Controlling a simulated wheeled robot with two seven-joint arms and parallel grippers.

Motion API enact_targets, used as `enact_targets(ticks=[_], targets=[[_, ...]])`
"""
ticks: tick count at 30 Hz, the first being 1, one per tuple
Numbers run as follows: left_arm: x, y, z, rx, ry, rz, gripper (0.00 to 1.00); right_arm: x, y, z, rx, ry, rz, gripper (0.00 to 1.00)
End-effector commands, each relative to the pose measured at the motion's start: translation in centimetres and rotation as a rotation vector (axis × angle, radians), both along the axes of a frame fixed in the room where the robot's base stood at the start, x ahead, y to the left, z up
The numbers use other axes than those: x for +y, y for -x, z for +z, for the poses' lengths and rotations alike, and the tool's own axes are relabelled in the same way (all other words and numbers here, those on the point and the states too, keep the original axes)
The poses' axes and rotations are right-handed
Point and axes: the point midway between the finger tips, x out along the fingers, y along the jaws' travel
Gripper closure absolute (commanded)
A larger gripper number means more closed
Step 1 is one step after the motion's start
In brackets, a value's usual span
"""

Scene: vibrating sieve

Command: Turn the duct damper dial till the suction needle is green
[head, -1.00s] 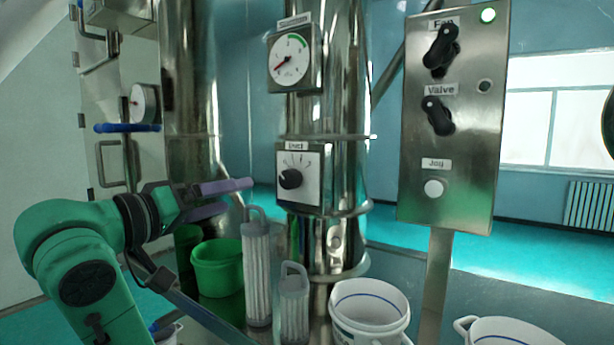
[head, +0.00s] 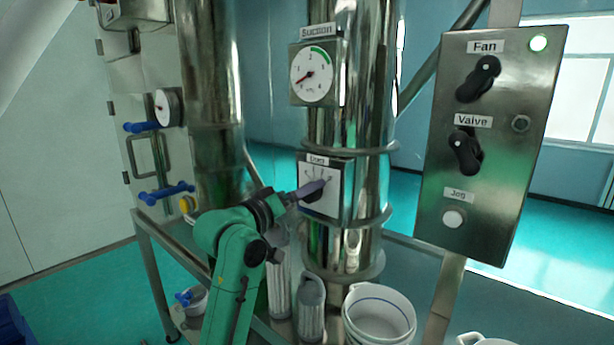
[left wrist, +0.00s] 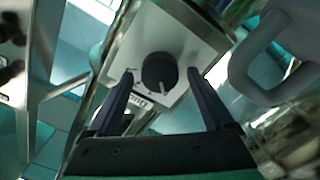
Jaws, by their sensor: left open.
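The suction gauge (head: 313,75) is a round white dial on the steel duct. Its red needle points to the lower left, away from the green arc at the upper right. Below it, the duct damper dial (head: 315,197) is a black knob on a white plate, partly hidden by my gripper in the head view. My left gripper (head: 307,190) is at the plate with its fingers towards the knob. In the left wrist view the knob (left wrist: 159,70) shows between the open fingers (left wrist: 161,73), with a gap on both sides. My right gripper is not in view.
Blue handles (head: 166,192) are on the left.

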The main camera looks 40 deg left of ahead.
Motion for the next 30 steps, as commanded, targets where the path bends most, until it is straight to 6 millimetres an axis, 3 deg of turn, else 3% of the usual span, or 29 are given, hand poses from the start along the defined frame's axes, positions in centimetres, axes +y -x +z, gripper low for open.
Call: enact_targets(ticks=[3, 10, 11, 17, 30], targets=[[-0.01, -1.01, 0.04, 0.0, -0.001, 0.0, 0.14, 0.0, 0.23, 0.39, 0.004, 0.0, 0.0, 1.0], [-0.04, -1.16, -0.1, 0.0, -0.002, 0.0, 0.14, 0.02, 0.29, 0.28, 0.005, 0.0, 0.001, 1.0], [-0.04, -1.15, -0.09, 0.0, -0.002, 0.0, 0.22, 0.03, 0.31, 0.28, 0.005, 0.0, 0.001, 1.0], [-0.04, -1.13, -0.06, 0.0, -0.002, 0.0, 0.98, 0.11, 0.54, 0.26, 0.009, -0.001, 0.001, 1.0], [-0.05, -1.12, -0.1, 0.003, -0.098, 0.001, 1.0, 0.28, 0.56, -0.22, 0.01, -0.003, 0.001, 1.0]])
